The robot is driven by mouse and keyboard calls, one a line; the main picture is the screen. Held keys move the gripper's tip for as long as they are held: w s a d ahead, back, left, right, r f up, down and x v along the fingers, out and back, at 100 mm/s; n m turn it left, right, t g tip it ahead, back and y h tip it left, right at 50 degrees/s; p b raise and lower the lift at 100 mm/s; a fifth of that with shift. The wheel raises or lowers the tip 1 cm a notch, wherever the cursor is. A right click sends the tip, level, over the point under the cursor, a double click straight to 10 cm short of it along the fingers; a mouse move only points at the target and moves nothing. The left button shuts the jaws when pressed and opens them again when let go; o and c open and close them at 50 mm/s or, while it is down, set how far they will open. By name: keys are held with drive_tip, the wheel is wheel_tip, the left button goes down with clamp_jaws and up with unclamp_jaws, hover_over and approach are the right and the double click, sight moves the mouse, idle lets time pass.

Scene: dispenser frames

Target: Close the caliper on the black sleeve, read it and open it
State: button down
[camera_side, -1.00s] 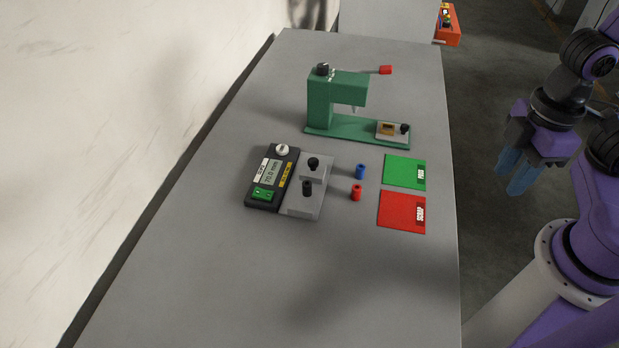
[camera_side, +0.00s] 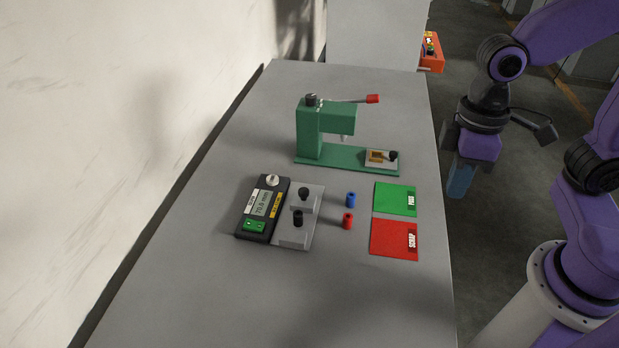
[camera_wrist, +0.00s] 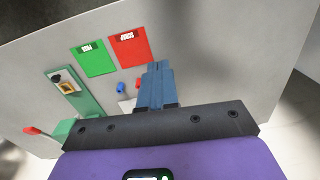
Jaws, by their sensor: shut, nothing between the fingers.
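The caliper (camera_side: 241,235) is a dark unit with a display that seems to read 70.0 mm, a white knob (camera_side: 272,180) and a green switch (camera_side: 254,226). A grey plate with grey blocks (camera_side: 292,238) joins its right side. A black sleeve (camera_side: 298,218) stands upright by the front block. A black knob (camera_side: 304,193) stands on the rear block; whether that block touches the sleeve is unclear. My gripper (camera_side: 460,182) is off the table's right side, far from the caliper. In the wrist view its blue fingers (camera_wrist: 157,72) are shut and empty.
Blue (camera_side: 351,199) and red (camera_side: 348,221) sleeves stand right of the caliper. Green PASS (camera_side: 393,199) and red SCRAP (camera_side: 392,239) mats lie farther right. A green press (camera_side: 309,132) with a red-tipped lever stands behind. The table's front is clear.

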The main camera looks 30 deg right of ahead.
sight(303, 198)
drive_tip(key=w+a+f+m+g+y, duration=0.1)
drive_tip(key=w+a+m, duration=0.3)
drive_tip(key=w, duration=0.6)
drive_tip(key=w+a+f+m+g, duration=0.1)
drive_tip(key=w+a+f+m, duration=0.1)
drive_tip(key=w+m, duration=0.65)
drive_tip(key=w+d+f+m+y, duration=0.1)
drive_tip(key=w+d+f+m, duration=0.25)
drive_tip(key=w, duration=0.55)
drive_tip(key=w+d+f+m+y, duration=0.1)
drive_tip(key=w+d+f+m, duration=0.25)
drive_tip(key=w, duration=0.45)
drive_tip(key=shift+m, duration=0.45)
drive_tip(key=x, duration=1.1)
drive_tip(key=shift+w+a, duration=0.35)
drive_tip(key=shift+a, duration=0.05)
drive_tip(key=shift+s+a+r, duration=0.1)
drive_tip(key=shift+s+a, duration=0.2)
drive_tip(key=shift+a, duration=0.25)
drive_tip(key=shift+s+a+r, duration=0.1)
drive_tip(key=shift+s+a, duration=0.15)
drive_tip(key=shift+a, duration=0.3)
drive_tip(key=shift+s+a, duration=0.4)
drive_tip(key=shift+a, duration=0.25)
